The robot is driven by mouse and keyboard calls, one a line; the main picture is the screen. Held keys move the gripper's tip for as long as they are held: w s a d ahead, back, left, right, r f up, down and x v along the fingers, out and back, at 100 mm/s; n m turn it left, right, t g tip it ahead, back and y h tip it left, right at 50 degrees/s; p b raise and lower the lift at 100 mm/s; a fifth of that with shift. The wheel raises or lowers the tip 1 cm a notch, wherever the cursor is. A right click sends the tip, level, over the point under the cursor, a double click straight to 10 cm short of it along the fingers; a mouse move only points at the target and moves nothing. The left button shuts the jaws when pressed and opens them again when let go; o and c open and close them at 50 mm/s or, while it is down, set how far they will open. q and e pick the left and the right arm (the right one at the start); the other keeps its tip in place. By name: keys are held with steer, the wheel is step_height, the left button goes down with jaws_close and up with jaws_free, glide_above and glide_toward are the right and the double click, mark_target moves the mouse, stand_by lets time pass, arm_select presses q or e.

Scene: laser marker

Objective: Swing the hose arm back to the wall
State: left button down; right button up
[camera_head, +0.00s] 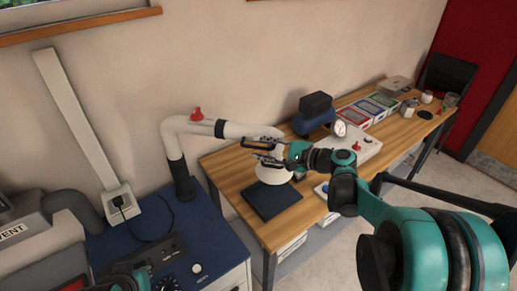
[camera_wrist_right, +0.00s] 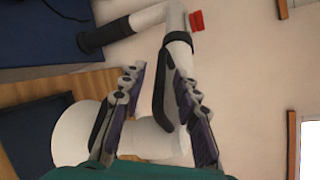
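The white hose arm (camera_head: 200,128) rises from a black base sleeve on the blue cabinet, bends at an elbow and reaches right along the wall over the wooden table. It has a red knob (camera_head: 197,114), a black cuff (camera_head: 220,128) and a white hood (camera_head: 274,172) at its end. My right gripper (camera_head: 262,151) is at the hood end, its fingers apart. In the right wrist view, the hose arm (camera_wrist_right: 178,52) runs between the open fingers (camera_wrist_right: 163,82), with a visible gap on the left; firm contact cannot be told. My left gripper does not show; only a teal part of my arm shows.
The wall (camera_head: 270,60) is behind the arm. A dark pad (camera_head: 271,199) lies on the wooden table (camera_head: 228,166) below the hood. A white cable duct (camera_head: 75,118) and the blue cabinet (camera_head: 190,235) are at left.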

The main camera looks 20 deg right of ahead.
steer(key=shift+x, duration=0.95)
jaws_close()
